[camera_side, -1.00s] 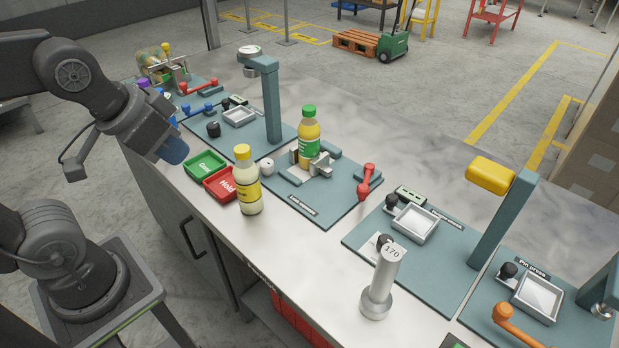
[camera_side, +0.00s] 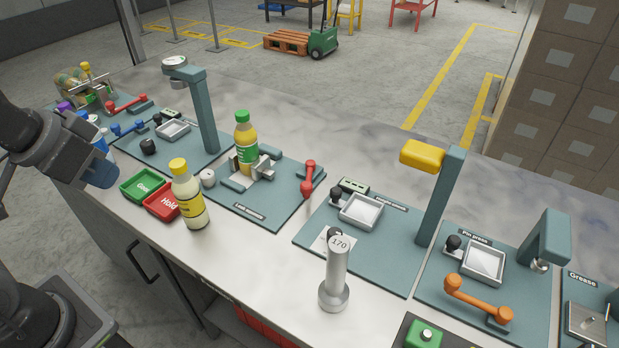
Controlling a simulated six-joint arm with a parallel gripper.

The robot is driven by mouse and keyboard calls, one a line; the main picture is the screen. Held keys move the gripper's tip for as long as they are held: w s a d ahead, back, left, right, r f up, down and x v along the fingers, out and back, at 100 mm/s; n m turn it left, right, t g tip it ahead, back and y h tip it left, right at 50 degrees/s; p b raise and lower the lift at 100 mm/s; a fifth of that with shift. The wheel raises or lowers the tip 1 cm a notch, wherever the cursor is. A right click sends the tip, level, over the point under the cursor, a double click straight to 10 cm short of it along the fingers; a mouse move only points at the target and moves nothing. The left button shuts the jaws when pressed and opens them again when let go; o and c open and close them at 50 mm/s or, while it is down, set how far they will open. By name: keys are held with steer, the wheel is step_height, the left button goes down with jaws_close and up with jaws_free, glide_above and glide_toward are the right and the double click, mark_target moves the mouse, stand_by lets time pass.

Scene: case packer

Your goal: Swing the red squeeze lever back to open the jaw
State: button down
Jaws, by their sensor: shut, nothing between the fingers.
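The red squeeze lever (camera_side: 308,178) stands at the right edge of a teal station plate (camera_side: 275,212). A grey metal jaw (camera_side: 264,168) sits on that plate beside an upright juice bottle with a green cap (camera_side: 246,145). The jaw seems close against the bottle, but I cannot tell whether it touches. My gripper (camera_side: 102,173) is at the left edge, left of the green tray and well away from the lever. It is shut and empty; its fingers are not clearly visible.
A yellow-capped bottle (camera_side: 188,195) stands before the station, beside red (camera_side: 163,212) and green (camera_side: 135,194) trays. A weight marked 170 (camera_side: 335,280) stands at the front. A post with a yellow head (camera_side: 438,195) rises right of the lever. Another red lever (camera_side: 127,102) is far left.

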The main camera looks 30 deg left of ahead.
steer(key=w+d+g+y, duration=0.1)
steer(key=w+d, duration=0.3)
steer(key=w, duration=0.5)
steer(key=w+d+g+y, duration=0.15)
steer(key=w+d, duration=0.25)
steer(key=w, duration=0.4)
steer(key=w+d+f+y, duration=0.1)
steer(key=w+d+f, duration=0.3)
steer(key=d+f, duration=0.2)
steer(key=w+d+f+n+t+y, duration=0.1)
steer(key=w+d+f+y, duration=0.1)
steer(key=w+d+f, duration=0.3)
step_height(320, 180, down, 2)
steer(key=d, duration=0.3)
steer(key=shift+f, duration=0.2)
steer(key=shift+t, duration=0.25)
steer(key=x, duration=1)
steer(key=shift+w+a, duration=0.1)
steer(key=shift+a, duration=0.05)
